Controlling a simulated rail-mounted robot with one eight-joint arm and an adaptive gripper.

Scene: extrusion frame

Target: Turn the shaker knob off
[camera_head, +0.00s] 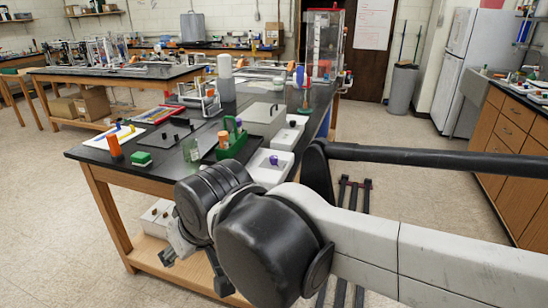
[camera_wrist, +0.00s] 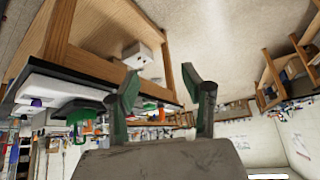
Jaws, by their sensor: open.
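A white boxy device with a purple knob (camera_head: 273,160) sits at the near right edge of the black-topped bench (camera_head: 150,165). A second white device with a dark knob (camera_head: 292,124) stands behind it. I cannot tell for sure which one is the shaker, nor the knob's setting. In the wrist view, the purple knob (camera_wrist: 37,102) shows at the far left. My gripper (camera_wrist: 165,100) is open and empty, its two dark green fingers spread apart. In the head view, my gripper (camera_head: 195,270) hangs low in front of the bench, below the tabletop and apart from the devices.
A green rack (camera_head: 231,147) with bottles stands left of the purple-knob device. An orange-capped bottle (camera_head: 114,145) and a green box (camera_head: 141,158) are near the left corner. A white box (camera_wrist: 140,58) sits on the lower shelf. The floor right of the bench has free room.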

